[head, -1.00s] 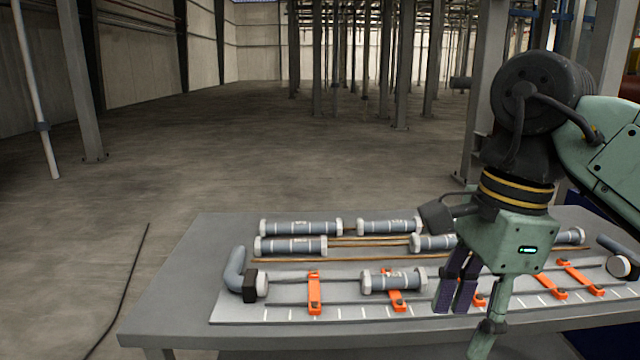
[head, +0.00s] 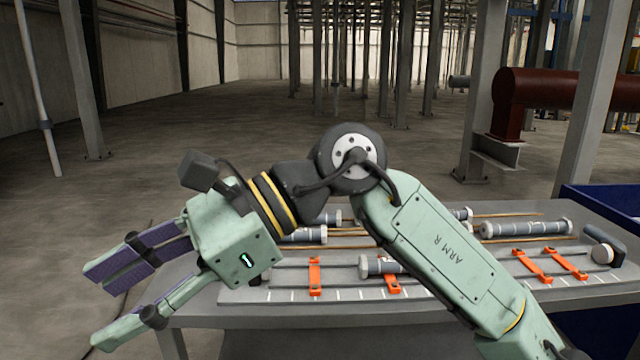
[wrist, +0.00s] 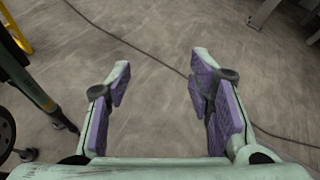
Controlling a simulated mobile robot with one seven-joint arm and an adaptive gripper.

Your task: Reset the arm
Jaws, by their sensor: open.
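My gripper (head: 125,290) is open and empty, off the left front corner of the table in the head view. Its fingers with purple pads point left and a little down. My arm stretches across the front of the table from the lower right and hides part of the table's middle.
A grey table (head: 185,315) carries grey pipe pieces (head: 525,228), orange clamps (head: 315,275) and thin copper-coloured rods. A blue bin (head: 605,205) stands at the right. A dark cable (wrist: 140,48) lies on the floor.

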